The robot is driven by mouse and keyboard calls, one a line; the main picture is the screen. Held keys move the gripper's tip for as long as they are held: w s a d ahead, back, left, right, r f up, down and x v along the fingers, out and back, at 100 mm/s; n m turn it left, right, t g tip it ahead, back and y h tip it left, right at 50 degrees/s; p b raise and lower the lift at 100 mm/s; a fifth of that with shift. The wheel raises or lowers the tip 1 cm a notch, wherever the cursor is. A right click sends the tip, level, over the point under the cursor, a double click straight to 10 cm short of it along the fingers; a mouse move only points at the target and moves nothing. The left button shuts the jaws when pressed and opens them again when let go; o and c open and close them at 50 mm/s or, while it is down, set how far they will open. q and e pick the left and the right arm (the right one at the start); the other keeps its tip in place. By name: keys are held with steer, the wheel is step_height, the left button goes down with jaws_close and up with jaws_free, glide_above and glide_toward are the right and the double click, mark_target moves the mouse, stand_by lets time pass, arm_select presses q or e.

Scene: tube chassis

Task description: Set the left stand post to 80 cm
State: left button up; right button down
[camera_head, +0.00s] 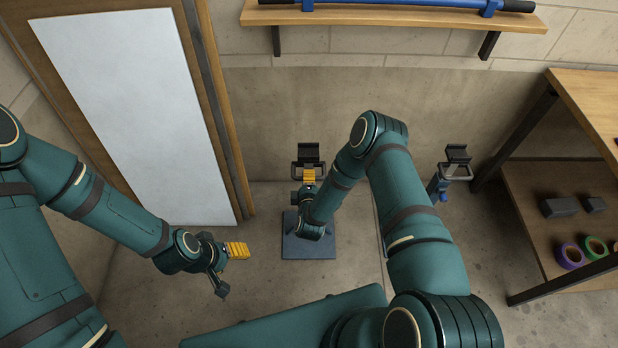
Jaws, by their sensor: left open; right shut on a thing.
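The left stand has a dark flat base plate (290,247) on the floor and a black cradle (309,152) at its top, with a grey loop handle (294,168) just below. My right gripper (309,178) reaches over from the right and is shut at the loop handle, its yellow pad showing just below the cradle. My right forearm and wrist hide most of the post and any scale on it, so its height cannot be read. My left gripper (233,268) is open and empty, low to the left of the stand, apart from it.
A second stand with a blue post (438,187) and black cradle (457,153) stands to the right. A wooden shelf (390,17) holds a blue bar (400,3). A wooden bench (590,95) with tape rolls (571,256) is at right. A white panel (130,110) leans at left.

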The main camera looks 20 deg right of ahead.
step_height(320, 180, up, 9)
steer(key=p, duration=0.6)
steer(key=shift+w, duration=0.1)
step_height(320, 180, up, 6)
steer(key=p, duration=0.3)
steer(key=shift+f, duration=0.1)
steer(key=shift+w, duration=0.1)
steer(key=c, duration=0.9)
jaws_free()
steer(key=shift+c, duration=0.2)
